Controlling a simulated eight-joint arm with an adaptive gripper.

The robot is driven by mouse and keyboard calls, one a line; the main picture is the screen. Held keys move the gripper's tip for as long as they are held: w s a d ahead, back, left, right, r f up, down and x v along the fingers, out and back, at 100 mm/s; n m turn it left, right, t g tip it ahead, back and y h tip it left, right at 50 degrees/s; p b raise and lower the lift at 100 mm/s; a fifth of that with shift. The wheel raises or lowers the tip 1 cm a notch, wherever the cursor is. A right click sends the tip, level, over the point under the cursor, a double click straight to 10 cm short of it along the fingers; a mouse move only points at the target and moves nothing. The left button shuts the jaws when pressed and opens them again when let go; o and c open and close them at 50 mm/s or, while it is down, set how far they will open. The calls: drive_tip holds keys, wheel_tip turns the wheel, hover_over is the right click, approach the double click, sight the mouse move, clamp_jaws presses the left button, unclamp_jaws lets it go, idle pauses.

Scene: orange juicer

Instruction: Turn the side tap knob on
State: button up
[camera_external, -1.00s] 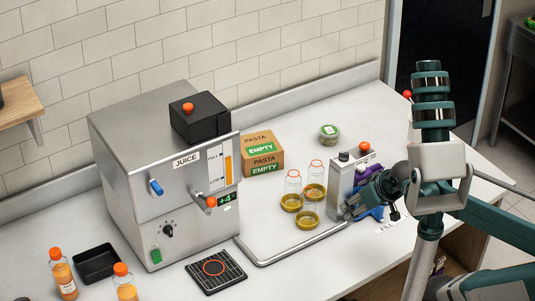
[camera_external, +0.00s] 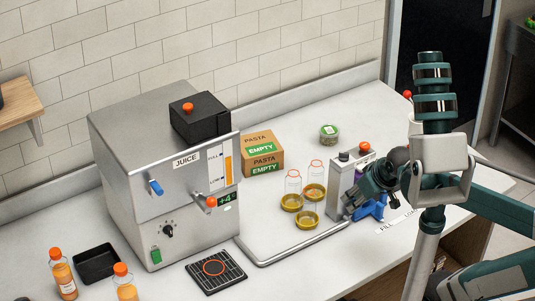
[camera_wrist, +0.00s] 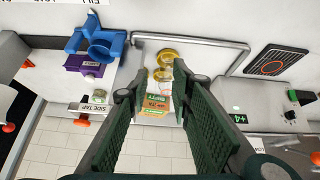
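The side tap (camera_external: 345,180) is a pale grey upright box at the right of the metal tray. It has an orange knob (camera_external: 364,147) and a dark knob (camera_external: 344,156) on top. In the wrist view, the SIDE TAP label (camera_wrist: 88,106) and an orange knob (camera_wrist: 82,122) show at the left, outside my fingers. My gripper (camera_external: 352,207) is in front of the tap in the external view and hides part of its front. In the wrist view my gripper (camera_wrist: 156,84) has its green fingers apart, with nothing seen held between them.
Two bottles stand near yellow rings on the metal tray (camera_external: 262,262). Pasta boxes (camera_external: 262,160) and a green-lidded jar (camera_external: 329,133) stand behind. A blue holder (camera_external: 374,209) is beside my gripper. The steel juicer (camera_external: 135,150) stands left.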

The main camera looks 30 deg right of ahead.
drive_tip(key=w+d+r+n+g+p, duration=0.3)
drive_tip(key=w+r+p, duration=0.4)
drive_tip(key=r+p, duration=0.15)
drive_tip(key=n+g+p, duration=0.4)
drive_tip(key=n+p, duration=0.1)
drive_tip(key=p, duration=0.8)
approach(344, 156)
drive_tip(key=shift+d+r, duration=0.2)
drive_tip(key=shift+d, duration=0.15)
drive_tip(key=shift+f, duration=0.2)
drive_tip(key=shift+f, duration=3.75)
clamp_jaws()
